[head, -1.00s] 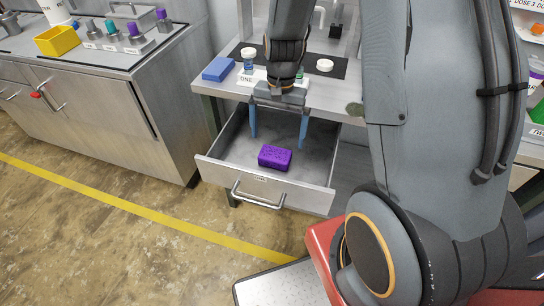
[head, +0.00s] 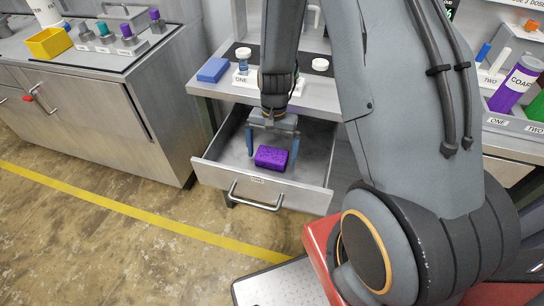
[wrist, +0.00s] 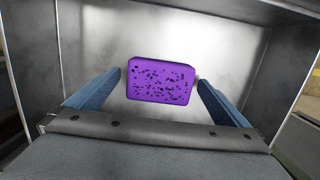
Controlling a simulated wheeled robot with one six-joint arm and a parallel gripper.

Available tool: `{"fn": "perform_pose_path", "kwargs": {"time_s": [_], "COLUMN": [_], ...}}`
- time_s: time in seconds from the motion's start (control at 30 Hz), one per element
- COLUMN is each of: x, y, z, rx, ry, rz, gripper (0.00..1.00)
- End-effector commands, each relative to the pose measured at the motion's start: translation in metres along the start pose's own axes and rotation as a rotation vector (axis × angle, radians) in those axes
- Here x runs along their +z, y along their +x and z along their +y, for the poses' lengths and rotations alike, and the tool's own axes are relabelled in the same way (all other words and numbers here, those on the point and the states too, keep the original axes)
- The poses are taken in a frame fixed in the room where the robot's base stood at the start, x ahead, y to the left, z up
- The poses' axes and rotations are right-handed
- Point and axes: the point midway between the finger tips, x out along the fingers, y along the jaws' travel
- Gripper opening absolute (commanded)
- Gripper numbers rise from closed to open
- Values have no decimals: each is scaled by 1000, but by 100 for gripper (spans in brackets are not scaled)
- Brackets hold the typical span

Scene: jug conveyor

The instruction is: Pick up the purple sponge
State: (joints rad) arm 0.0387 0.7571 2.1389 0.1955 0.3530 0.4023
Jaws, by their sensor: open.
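The purple sponge (head: 271,158) lies in the open metal drawer (head: 318,174), near its front panel. In the wrist view the sponge (wrist: 160,80) lies flat on the drawer floor, its pitted side facing the camera. My gripper (head: 271,163) is open, pointing down inside the drawer. In the wrist view its two blue fingers (wrist: 158,78) stand left and right of the sponge, with a gap on each side. I cannot tell exactly how far the fingertips are above the drawer floor.
The drawer's walls and front handle (head: 256,200) are close around my gripper. Above it, the bench top carries a blue block (head: 213,70) and white-capped jars. A cabinet with a yellow bin (head: 49,43) stands at the left. The floor in front is clear.

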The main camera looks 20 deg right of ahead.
Motion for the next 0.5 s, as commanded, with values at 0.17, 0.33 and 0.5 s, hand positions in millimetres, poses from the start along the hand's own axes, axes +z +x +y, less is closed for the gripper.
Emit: {"fn": "perform_pose_path", "kwargs": {"time_s": [0.17,0.33,0.5], "x": [0,0,0], "y": [8,8,8], "z": [0,0,0], "rx": [0,0,0], "ry": [1,0,0], "rz": [0,1,1], "gripper": [100,100,76]}}
